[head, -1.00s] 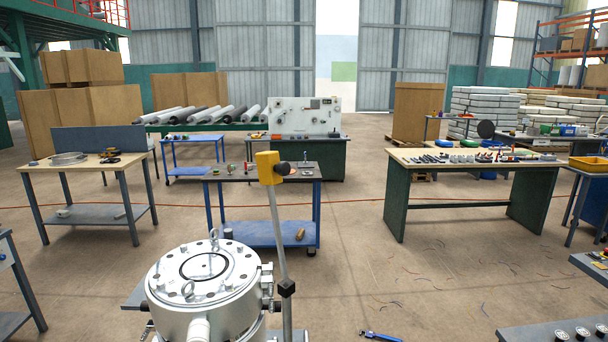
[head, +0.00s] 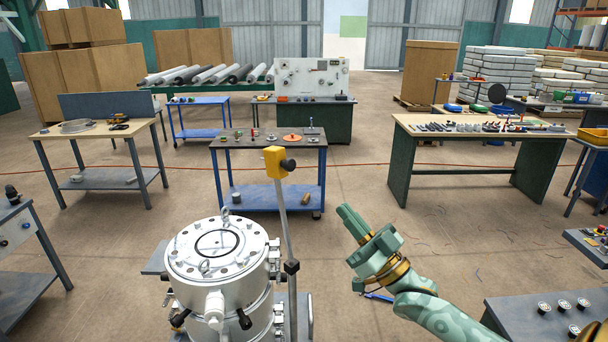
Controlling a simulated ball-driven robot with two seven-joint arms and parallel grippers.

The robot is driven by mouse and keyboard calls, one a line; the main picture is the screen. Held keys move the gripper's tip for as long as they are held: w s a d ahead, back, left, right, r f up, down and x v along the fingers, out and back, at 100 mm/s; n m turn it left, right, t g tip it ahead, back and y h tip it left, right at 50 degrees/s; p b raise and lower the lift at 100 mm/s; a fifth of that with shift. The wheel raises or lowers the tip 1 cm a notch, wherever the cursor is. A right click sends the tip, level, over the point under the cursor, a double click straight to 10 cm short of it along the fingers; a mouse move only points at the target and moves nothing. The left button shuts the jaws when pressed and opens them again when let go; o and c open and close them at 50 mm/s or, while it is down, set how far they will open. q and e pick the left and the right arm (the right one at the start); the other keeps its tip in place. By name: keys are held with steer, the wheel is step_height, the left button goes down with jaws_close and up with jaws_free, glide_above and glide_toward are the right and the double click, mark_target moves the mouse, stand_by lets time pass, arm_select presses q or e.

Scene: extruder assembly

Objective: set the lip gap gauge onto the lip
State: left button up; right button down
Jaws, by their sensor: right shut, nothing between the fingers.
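The round silver die head (head: 218,262) stands at the lower centre-left, upright, with bolts around its flat top. A dark circular line on that top marks the ring-shaped lip (head: 216,243). I cannot make out the lip gap gauge for certain; small items on the tables are too small to tell apart. My right gripper (head: 347,216) is right of the die head, in front of the blue trolley and clear of both. Its green fingers are shut together with nothing between them. My left gripper does not show.
A post with a yellow box (head: 277,162) rises just right of the die head. A blue trolley (head: 268,197) with small parts stands behind. A long workbench (head: 470,125) with several tools is at right. A blue tool (head: 378,297) lies on the floor. Open floor lies between.

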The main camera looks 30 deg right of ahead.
steer(key=p, duration=0.3)
glide_toward(292, 161)
step_height(292, 161, up, 5)
steer(key=w, duration=0.1)
steer(key=w+a+f, duration=0.1)
steer(key=w, duration=0.2)
steer(key=shift+w+a+f, duration=0.15)
steer(key=shift+w+f, duration=0.05)
steer(key=shift+w, duration=0.15)
